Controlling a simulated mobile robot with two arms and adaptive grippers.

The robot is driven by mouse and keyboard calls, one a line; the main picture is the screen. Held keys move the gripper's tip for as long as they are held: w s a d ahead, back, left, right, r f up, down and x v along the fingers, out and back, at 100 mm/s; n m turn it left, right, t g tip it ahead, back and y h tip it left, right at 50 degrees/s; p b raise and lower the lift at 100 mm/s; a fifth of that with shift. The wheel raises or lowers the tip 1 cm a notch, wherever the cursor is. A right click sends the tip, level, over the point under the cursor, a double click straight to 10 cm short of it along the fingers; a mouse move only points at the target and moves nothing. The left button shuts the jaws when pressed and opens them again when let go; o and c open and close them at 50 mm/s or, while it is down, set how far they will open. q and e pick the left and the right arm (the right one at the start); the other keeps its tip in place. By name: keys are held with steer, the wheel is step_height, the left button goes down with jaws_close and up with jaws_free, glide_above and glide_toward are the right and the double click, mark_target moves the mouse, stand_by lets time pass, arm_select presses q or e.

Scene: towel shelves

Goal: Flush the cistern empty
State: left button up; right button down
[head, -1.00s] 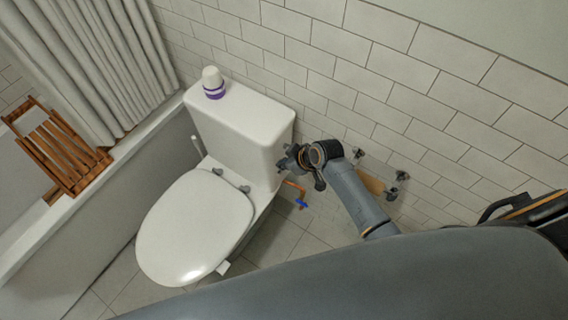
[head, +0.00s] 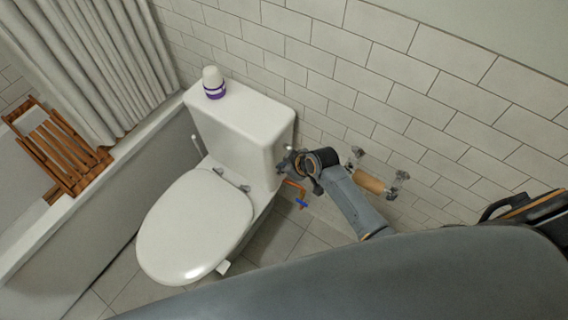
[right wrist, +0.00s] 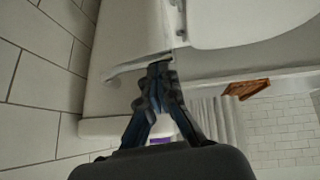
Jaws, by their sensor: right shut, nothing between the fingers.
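The white cistern (head: 235,130) stands against the tiled wall behind the toilet, with its lid on. It also fills the left middle of the right wrist view (right wrist: 125,35). A slim white lever-like bar (head: 197,146) shows at the cistern's left in the head view. My right gripper (head: 283,163) is shut and empty beside the cistern's right side. In the right wrist view its fingertips (right wrist: 158,70) are close to a slim white bar (right wrist: 125,67); I cannot tell whether they touch it. My left gripper is not in view.
A white and purple bottle (head: 213,84) stands on the cistern lid. The toilet lid (head: 195,225) is down. An orange pipe with a blue tap (head: 300,203) is below the gripper. A roll holder (head: 368,181) is right of it. A bathtub (head: 60,240) and wooden rack (head: 55,150) are left.

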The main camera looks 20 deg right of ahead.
steer(key=shift+s+f, duration=0.1)
steer(key=shift+f, duration=0.05)
steer(key=shift+n+t+h, duration=0.3)
steer(key=shift+t+h, duration=0.1)
steer(key=shift+h, duration=0.2)
steer(key=shift+s+a+f, duration=0.1)
steer(key=shift+f, duration=2.1)
